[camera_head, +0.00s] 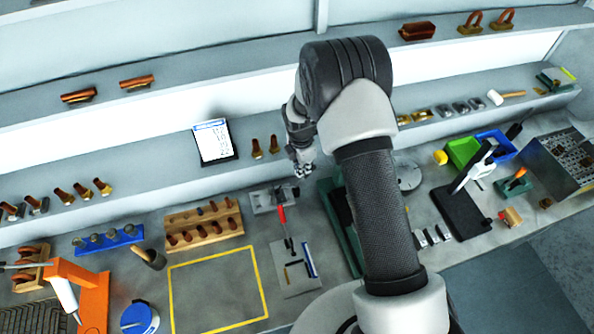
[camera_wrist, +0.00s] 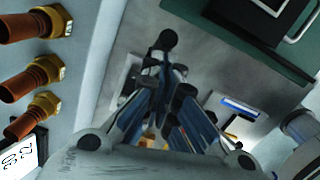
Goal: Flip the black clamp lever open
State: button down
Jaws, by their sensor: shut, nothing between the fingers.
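My gripper (camera_head: 302,168) hangs above the back part of the bench, over a small grey metal base (camera_head: 262,202). In the wrist view my gripper (camera_wrist: 172,92) has its fingers together, with nothing seen between them. A black round-ended piece (camera_wrist: 165,41), which looks like the clamp lever, shows just beyond the fingertips. The fingers hide its lower part, so I cannot tell whether they touch it or what its full angle is. Parts of a light base (camera_wrist: 125,84) show beside the fingers.
A wooden rack (camera_head: 203,226) stands to the left. A document stand (camera_head: 214,143) and brass-and-copper fittings (camera_head: 257,149) are on the ledge behind. The yellow-outlined area (camera_head: 215,290) is clear.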

jog(key=shift+w+d+f+b, duration=0.1)
jog(key=shift+d+b, duration=0.05)
jog(key=shift+d, duration=0.2)
jog(key=shift+w+d+f+b, duration=0.1)
jog(key=shift+d+b, duration=0.05)
jog(key=shift+d, duration=0.2)
jog(key=shift+s, duration=0.1)
notch_tip(320, 180, up, 12)
jog(key=d, duration=0.1)
jog(key=shift+s+d+f+p, duration=0.2)
jog(key=shift+s+d+p, duration=0.15)
jog(key=shift+s, duration=0.1)
dwell(0.5)
